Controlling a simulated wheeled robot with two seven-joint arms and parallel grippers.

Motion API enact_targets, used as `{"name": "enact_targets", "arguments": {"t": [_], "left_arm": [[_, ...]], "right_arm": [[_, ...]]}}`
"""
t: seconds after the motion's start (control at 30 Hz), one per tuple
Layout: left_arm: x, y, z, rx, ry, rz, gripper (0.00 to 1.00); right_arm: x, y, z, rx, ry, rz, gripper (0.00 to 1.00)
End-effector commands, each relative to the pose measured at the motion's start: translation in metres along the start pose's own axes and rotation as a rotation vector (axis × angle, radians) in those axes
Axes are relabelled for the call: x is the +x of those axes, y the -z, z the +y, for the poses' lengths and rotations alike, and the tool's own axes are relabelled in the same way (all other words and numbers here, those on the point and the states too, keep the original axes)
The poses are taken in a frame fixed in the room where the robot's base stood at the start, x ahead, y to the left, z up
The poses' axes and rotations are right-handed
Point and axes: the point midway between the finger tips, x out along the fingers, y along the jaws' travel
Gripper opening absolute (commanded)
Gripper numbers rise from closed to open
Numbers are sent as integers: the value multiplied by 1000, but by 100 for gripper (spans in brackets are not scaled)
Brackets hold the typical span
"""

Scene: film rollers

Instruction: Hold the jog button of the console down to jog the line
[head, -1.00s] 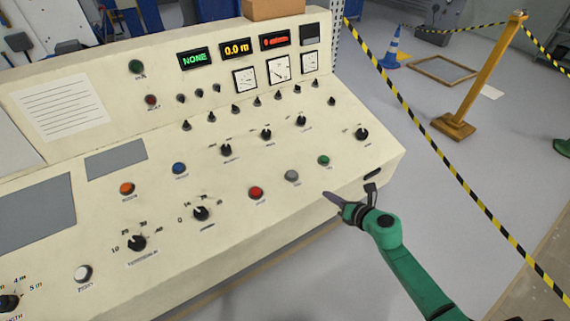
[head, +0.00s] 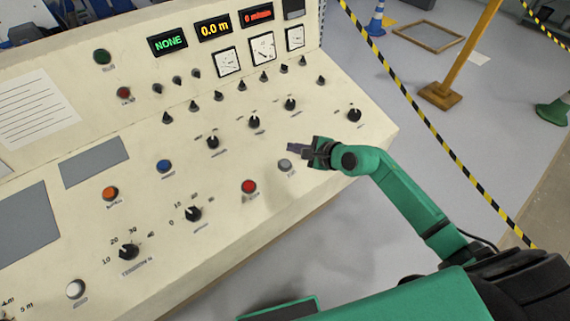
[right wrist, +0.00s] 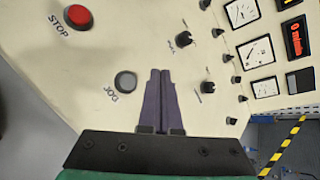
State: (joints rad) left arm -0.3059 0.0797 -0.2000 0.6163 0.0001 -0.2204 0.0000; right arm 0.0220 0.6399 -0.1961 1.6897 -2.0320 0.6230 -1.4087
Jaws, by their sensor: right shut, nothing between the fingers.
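The console (head: 330,200) has a sloped cream panel with buttons and knobs. The grey jog button (head: 285,165) sits right of the red stop button (head: 249,187). In the right wrist view the jog button (right wrist: 125,82) is labelled JOG and lies just left of the fingertips; the stop button (right wrist: 78,17) is at upper left. My right gripper (head: 292,147) is shut and empty, its tips over the panel just beyond the jog button in the head view. The tips (right wrist: 160,75) show no contact with the button. My left gripper is not in view.
Several black knobs stand close by, such as one (head: 254,122) beyond the gripper. The green display (head: 168,44) reads NONE and the yellow one (head: 214,28) reads 0.0 m. A striped barrier tape (head: 430,140) runs over the floor at right.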

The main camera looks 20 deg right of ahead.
Motion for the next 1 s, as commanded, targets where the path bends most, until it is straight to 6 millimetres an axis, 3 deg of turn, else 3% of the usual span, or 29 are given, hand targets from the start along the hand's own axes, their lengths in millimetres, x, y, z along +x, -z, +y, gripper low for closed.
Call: {"name": "enact_targets", "arguments": {"t": [0.1,0.5,1.0], "left_arm": [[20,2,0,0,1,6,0],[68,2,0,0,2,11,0],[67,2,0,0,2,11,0]], "right_arm": [[15,12,12,1,0,0,0],[52,39,39,0,0,0,0],[53,39,39,1,0,0,0]]}}
